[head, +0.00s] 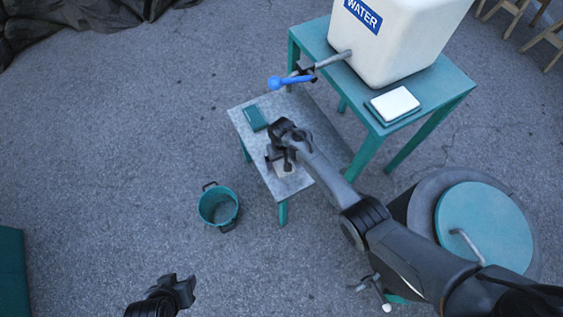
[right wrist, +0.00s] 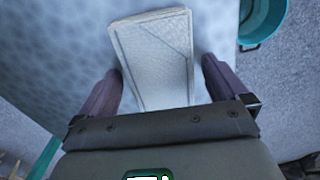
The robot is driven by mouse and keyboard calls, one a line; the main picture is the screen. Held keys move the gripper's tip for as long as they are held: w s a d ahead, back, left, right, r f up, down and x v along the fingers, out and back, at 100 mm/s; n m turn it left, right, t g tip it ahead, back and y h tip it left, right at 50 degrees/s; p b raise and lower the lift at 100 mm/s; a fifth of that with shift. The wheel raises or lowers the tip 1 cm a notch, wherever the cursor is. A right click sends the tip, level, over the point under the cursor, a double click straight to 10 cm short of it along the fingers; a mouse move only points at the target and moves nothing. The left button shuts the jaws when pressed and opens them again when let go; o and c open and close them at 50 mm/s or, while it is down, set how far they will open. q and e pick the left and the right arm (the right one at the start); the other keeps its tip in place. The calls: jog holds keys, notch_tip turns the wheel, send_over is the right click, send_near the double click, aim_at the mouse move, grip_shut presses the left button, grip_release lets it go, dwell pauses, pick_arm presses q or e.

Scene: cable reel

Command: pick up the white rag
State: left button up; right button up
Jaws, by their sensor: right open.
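The white rag (right wrist: 153,58) is a folded, stitched rectangle lying on the grey top of the low table. In the right wrist view it lies between the two fingers of my right gripper (right wrist: 162,72), with a visible gap on each side. In the head view my right gripper (head: 280,158) is over the low table, and only a pale part of the rag (head: 285,171) shows beneath it. The right gripper is open and holds nothing. My left gripper (head: 180,288) is at the bottom left, away from the tables; its jaw opening is unclear.
The low table (head: 244,124) also bears a teal block (head: 254,118). A teal bucket (head: 218,206) stands on the ground beside it. A taller table (head: 445,85) holds a water tank (head: 405,45) with a blue-handled tap (head: 290,82) and a white pad (head: 396,103) on a teal dish.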

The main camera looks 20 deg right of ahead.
aim_at(282, 160)
jog(key=shift+r, duration=0.1)
jog(key=c, duration=1.1)
jog(key=shift+r, duration=0.15)
jog(key=shift+r+p, duration=0.55)
notch_tip(282, 160, up, 2)
jog(key=shift+r+p, duration=0.1)
jog(key=shift+p, duration=0.7)
jog(key=shift+s+d+r+p, duration=0.1)
jog(key=shift+s+r+p, duration=0.05)
jog(key=shift+s+p, duration=0.4)
jog(key=shift+s+d+r+p, duration=0.1)
jog(key=shift+s+p, duration=0.3)
jog(key=shift+s, duration=0.2)
jog(key=shift+s+d+f+p, duration=0.1)
jog(key=shift+s+d+p, duration=0.2)
jog(key=shift+s+p, duration=1.5)
jog(key=shift+s+d+f+p, duration=0.15)
jog(key=shift+s+d, duration=0.15)
jog(key=shift+s, duration=3.05)
jog(key=shift+s+d+f+p, duration=0.1)
jog(key=shift+s+d+p, duration=0.2)
jog(key=shift+s+p, duration=1.5)
jog(key=shift+s+b, duration=0.8)
jog(key=shift+b, duration=0.05)
